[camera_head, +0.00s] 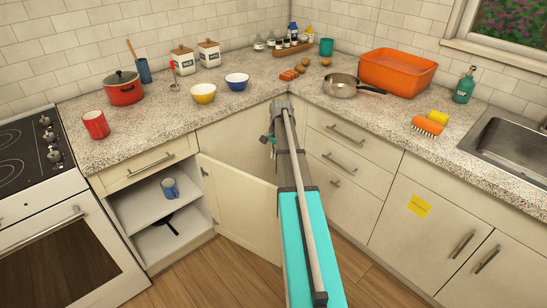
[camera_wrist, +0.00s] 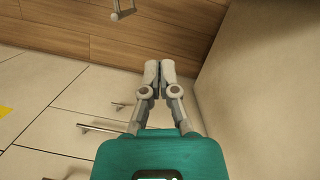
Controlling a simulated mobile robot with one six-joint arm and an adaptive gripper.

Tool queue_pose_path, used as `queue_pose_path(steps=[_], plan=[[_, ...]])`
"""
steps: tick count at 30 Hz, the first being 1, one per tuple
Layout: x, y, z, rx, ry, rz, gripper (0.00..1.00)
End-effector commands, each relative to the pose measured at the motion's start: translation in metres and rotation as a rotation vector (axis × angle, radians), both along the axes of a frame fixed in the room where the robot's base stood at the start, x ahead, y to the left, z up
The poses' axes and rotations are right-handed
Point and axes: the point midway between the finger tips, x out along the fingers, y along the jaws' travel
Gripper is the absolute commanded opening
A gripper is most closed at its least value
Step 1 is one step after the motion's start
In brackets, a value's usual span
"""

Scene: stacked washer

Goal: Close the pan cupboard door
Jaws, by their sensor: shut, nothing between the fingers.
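The pan cupboard (camera_head: 152,207) is open at the lower left, below a closed drawer. Its cream door (camera_head: 238,203) stands swung out on its right side, and my arm covers the door's far right part. A blue mug (camera_head: 170,188) is on the upper shelf and a dark pan (camera_head: 165,224) on the lower one. My gripper (camera_wrist: 158,68) is shut and empty in the wrist view, fingertips together. A plain beige panel (camera_wrist: 262,95), likely this door, rises to its right; I cannot tell if they touch.
Drawers (camera_head: 340,155) with bar handles stand right of my arm. An oven (camera_head: 65,240) is left of the cupboard. The counter (camera_head: 235,110) above holds a red pot (camera_head: 123,88), bowls and other kitchenware. Wooden floor (camera_head: 190,275) is clear in front.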

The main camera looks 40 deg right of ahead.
Motion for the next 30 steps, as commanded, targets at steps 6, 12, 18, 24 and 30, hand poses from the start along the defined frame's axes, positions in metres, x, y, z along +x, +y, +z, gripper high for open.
queue_pose_path(steps=[6,12,18,24,30], plan=[[-0.002,0.004,-0.020,0.000,0.000,0.000,0.00],[-0.003,0.007,-0.036,0.000,0.000,-0.001,0.00],[-0.005,0.011,-0.051,0.000,0.000,-0.001,0.00],[-0.006,0.014,-0.066,0.000,0.000,-0.001,0.00],[-0.008,0.018,-0.081,0.000,0.000,-0.001,0.00]])
